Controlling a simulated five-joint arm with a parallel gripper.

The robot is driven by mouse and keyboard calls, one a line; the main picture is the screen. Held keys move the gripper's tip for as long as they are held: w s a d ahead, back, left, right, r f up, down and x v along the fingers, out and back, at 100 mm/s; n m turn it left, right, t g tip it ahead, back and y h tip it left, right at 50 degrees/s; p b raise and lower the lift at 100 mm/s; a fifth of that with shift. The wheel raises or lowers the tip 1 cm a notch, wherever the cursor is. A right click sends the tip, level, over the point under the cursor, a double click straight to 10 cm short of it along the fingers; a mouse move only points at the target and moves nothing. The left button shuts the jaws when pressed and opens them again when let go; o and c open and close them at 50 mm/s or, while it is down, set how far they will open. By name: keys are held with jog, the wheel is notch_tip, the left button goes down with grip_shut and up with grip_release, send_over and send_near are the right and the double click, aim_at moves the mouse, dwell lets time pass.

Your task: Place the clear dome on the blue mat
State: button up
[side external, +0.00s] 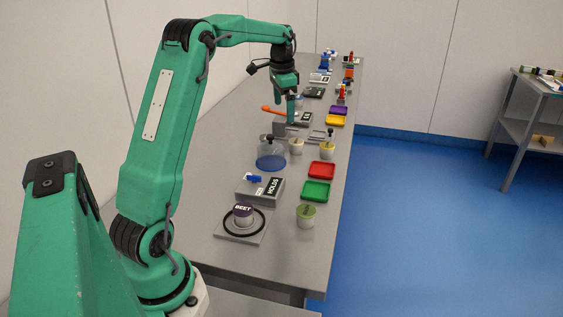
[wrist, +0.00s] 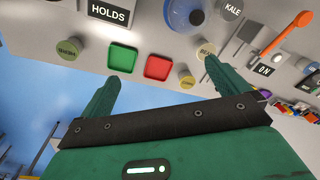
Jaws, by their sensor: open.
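The clear dome (side external: 271,150), with a dark knob on top, stands upright on the bench in the side view. The round blue mat (side external: 271,164) shows at its base, and the dome appears to sit over it. In the wrist view the blue mat (wrist: 179,14) is at the top edge, with the dark knob (wrist: 197,17) over it and the dome's outline hard to see. My gripper (side external: 285,104) is open and empty, above the bench and farther along it than the dome. Its two fingers also show in the wrist view (wrist: 158,76), apart from the dome.
A red tray (side external: 322,170) and a green tray (side external: 315,193) lie at the right edge. An orange lever (side external: 272,110) is beside my gripper.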

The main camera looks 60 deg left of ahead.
jog(key=s+d+r+n+t, duration=0.1)
jog(key=s+d+r, duration=0.3)
jog(key=d, duration=0.5)
jog(key=s+d+r+t, duration=0.1)
jog(key=s+d+r, duration=0.25)
jog(key=d, duration=0.55)
jog(key=s+d+f+t, duration=0.1)
jog(key=s+d+f, duration=0.1)
jog(key=s+d, duration=0.4)
jog(key=s+d+f+n+t, duration=0.1)
jog(key=s+d+f, duration=0.2)
jog(key=s, duration=0.7)
jog(key=d, duration=0.2)
jog(key=shift+d+f+t+h, duration=0.25)
jog(key=shift+d+t+h, duration=0.05)
jog(key=shift+d+t, duration=0.1)
